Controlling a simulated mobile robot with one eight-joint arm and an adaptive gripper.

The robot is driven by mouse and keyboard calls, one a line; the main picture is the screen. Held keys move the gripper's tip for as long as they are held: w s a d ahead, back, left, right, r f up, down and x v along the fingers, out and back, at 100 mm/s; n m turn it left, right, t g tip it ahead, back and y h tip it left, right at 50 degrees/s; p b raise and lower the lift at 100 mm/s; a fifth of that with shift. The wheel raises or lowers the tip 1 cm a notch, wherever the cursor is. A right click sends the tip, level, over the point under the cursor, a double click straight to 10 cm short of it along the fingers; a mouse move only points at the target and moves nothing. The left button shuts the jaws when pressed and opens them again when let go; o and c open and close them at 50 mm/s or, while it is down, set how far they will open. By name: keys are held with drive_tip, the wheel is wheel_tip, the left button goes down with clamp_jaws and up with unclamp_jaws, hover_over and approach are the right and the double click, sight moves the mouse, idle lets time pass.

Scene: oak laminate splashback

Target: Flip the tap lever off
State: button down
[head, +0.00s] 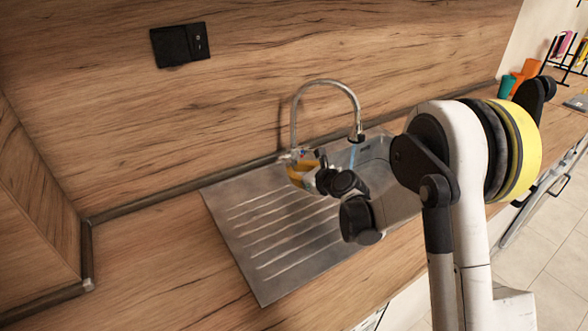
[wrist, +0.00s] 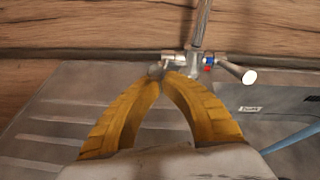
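The chrome tap (head: 294,120) with a high curved spout stands at the back of the steel sink. A blue stream (head: 352,158) runs from its spout; it also shows in the wrist view (wrist: 292,139). In the wrist view, the tap body (wrist: 190,60) has red and blue marks, and a lever with a pale round end (wrist: 248,77) points right. My gripper (wrist: 166,76) has yellow fingers whose tips come together at the left side of the tap body. Whether they touch it is unclear. In the head view, my gripper is at the tap's base, partly hiding it.
The ribbed steel drainer (head: 265,235) lies left of the basin (head: 375,172). The wooden splashback (head: 250,60) rises close behind the tap, with a black socket (head: 180,44) on it. Orange and teal cups (head: 507,86) and a rack stand far right. The left worktop is clear.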

drive_tip(key=shift+r, duration=0.2)
drive_tip(key=r+g+p, duration=0.1)
drive_tip(key=r+g+h+p, duration=0.1)
drive_tip(key=p, duration=0.1)
drive_tip(key=w+r+h+p, duration=0.1)
drive_tip(key=p, duration=0.1)
drive_tip(key=shift+a+r+g, duration=0.1)
drive_tip(key=shift+a+g, duration=0.3)
drive_tip(key=shift+w+a+r+g+h+p, duration=0.3)
drive_tip(key=shift+w+r+g+h+p, duration=0.15)
drive_tip(key=shift+g+h+p, duration=0.25)
drive_tip(key=shift+w+a+r+p, duration=0.2)
drive_tip(key=shift+w+r+p, duration=0.1)
